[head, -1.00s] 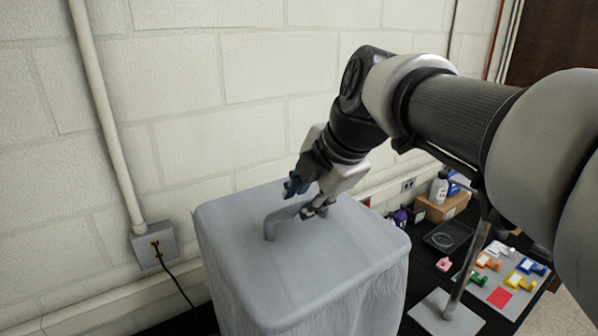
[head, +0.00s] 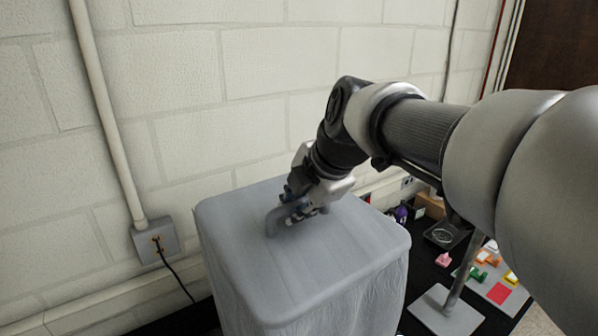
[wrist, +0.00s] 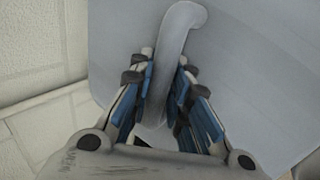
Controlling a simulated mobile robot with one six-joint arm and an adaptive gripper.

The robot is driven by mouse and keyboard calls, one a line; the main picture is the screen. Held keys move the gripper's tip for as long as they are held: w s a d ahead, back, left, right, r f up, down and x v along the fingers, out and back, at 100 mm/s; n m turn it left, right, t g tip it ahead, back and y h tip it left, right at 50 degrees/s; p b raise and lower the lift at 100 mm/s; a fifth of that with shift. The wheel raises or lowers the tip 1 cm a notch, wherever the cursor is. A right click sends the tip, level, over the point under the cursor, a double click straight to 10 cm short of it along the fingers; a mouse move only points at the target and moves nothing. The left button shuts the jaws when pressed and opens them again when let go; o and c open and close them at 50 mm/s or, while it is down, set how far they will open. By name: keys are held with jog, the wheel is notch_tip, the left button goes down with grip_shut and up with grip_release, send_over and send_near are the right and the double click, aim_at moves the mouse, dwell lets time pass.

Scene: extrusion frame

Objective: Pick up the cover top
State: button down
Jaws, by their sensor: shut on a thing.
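The cover top (head: 340,255) is a grey, rounded-square lid with a bent handle (head: 272,222) on its upper face. It sits level on a grey, draped-looking body. My gripper (head: 298,208) is down at the handle, with its fingers on either side of the bar. In the wrist view the handle (wrist: 180,40) runs between the two blue-padded fingers of my gripper (wrist: 164,95), which are closed on it. The far end of the handle is partly hidden by my gripper in the head view.
A white block wall (head: 260,70) stands close behind, with a conduit and outlet box (head: 156,242) at left. At right, a dark table holds a black tray (head: 445,235), a pink piece (head: 443,259), a metal stand (head: 446,308) and several coloured pieces.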

aim_at(298, 200)
jog(key=shift+r, duration=0.1)
dwell(0.3)
notch_tip(298, 200, up, 20)
jog(key=p, duration=0.3)
jog(key=c, duration=2.1)
grip_release()
grip_shut()
